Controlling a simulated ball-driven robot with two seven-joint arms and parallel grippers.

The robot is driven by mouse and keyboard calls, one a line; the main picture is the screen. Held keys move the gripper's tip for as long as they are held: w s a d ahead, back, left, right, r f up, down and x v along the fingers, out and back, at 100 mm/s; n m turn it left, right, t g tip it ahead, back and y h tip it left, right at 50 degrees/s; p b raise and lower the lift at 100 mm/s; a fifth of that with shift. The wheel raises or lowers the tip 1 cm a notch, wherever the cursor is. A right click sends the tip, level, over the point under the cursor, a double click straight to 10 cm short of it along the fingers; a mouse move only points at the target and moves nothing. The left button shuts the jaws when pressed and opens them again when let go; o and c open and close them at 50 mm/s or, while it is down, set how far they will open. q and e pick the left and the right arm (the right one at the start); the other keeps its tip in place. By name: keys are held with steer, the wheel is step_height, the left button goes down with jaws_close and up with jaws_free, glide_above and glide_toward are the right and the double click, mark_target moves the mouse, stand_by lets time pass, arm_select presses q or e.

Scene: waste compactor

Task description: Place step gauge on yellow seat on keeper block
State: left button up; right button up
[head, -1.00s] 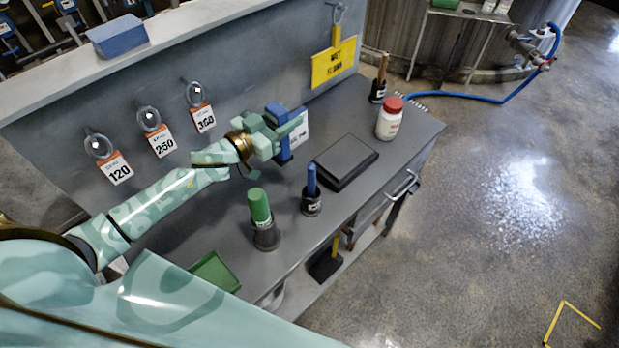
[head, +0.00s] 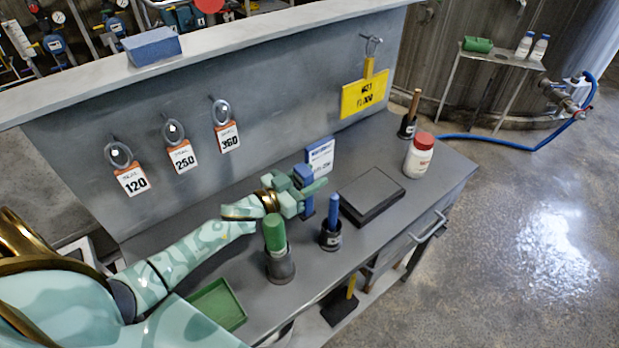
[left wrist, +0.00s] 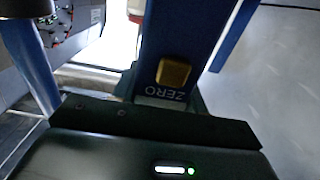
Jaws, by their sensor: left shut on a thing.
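My left gripper (head: 304,190) is shut on a blue device, which I take to be the step gauge (head: 306,203), at the middle of the grey bench. The left wrist view shows its blue body (left wrist: 185,35) close up, with a gold square button and the word ZERO upside down. Whether it touches the bench top cannot be told. No yellow seat shows clearly, and I cannot tell which thing is the keeper block. A flat dark block (head: 372,195) lies on the bench just right of the gripper. My right gripper is not in view.
A blue-and-white card (head: 320,157) stands behind the gripper. A green-handled tool (head: 275,235) and a blue-handled tool (head: 334,212) stand in front. A red-capped white bottle (head: 419,158) stands at right, a green tray (head: 218,305) at lower left.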

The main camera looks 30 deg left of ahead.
arm_select(q)
steer(key=o, duration=1.1)
steer(key=shift+f, duration=0.1)
steer(key=shift+o, duration=0.2)
